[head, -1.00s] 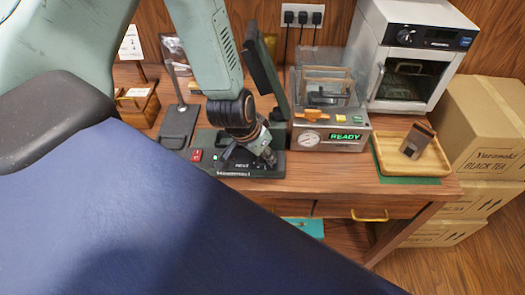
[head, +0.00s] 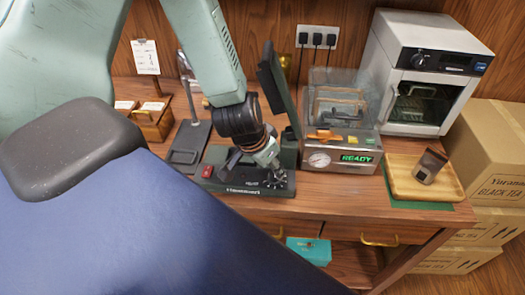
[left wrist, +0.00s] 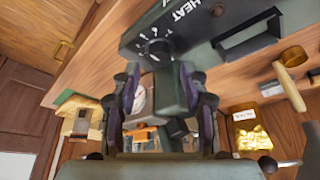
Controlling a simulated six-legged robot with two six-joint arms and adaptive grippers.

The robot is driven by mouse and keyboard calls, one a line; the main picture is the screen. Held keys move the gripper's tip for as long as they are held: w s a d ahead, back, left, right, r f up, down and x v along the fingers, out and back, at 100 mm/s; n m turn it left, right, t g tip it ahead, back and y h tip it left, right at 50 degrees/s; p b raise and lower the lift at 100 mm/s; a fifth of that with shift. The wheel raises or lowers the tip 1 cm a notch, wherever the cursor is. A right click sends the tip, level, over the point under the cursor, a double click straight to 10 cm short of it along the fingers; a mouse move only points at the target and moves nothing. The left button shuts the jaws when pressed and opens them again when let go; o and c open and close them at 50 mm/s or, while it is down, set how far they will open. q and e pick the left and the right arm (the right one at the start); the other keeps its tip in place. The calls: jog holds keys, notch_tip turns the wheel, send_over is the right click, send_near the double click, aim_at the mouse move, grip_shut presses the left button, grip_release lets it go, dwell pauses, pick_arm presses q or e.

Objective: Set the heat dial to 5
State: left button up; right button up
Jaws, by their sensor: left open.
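The heat press (head: 243,188) is a dark green machine on the wooden table, with a red switch at its left and a raised dark lid (head: 276,85). My left gripper (head: 272,178) is over the press's front right part and hides the dial in the head view. In the left wrist view, the gripper (left wrist: 158,100) is open. The heat dial (left wrist: 157,45) shows beyond the fingers, with white ticks around it and the word HEAT beside it. I cannot read its setting or tell whether the fingers touch it. My right gripper is not in view.
A sealing machine (head: 345,160) with a green READY display stands right of the press. A wooden tray (head: 400,183) holding a dark pouch lies farther right, before a white oven (head: 420,70). A wooden box (head: 155,122) stands at the left. Cartons (head: 490,150) stand beside the table.

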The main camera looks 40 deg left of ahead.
pick_arm(q)
jog(key=v, duration=0.8)
dwell(0.8)
jog(key=s+f+n+g+y, duration=0.1)
jog(key=s+f+g+y, duration=0.1)
jog(key=s+f, duration=0.8)
jog(key=s+d+f+n+g+h, duration=0.1)
jog(key=s+d+f+g+h, duration=0.3)
jog(key=s+f, duration=0.7)
notch_tip(320, 180, down, 16)
jog(key=d+t+y+b, duration=0.1)
jog(key=y+b, duration=0.1)
jog(key=b, duration=1.5)
jog(key=shift+w+f+y, duration=0.25)
jog(key=shift+y, duration=0.05)
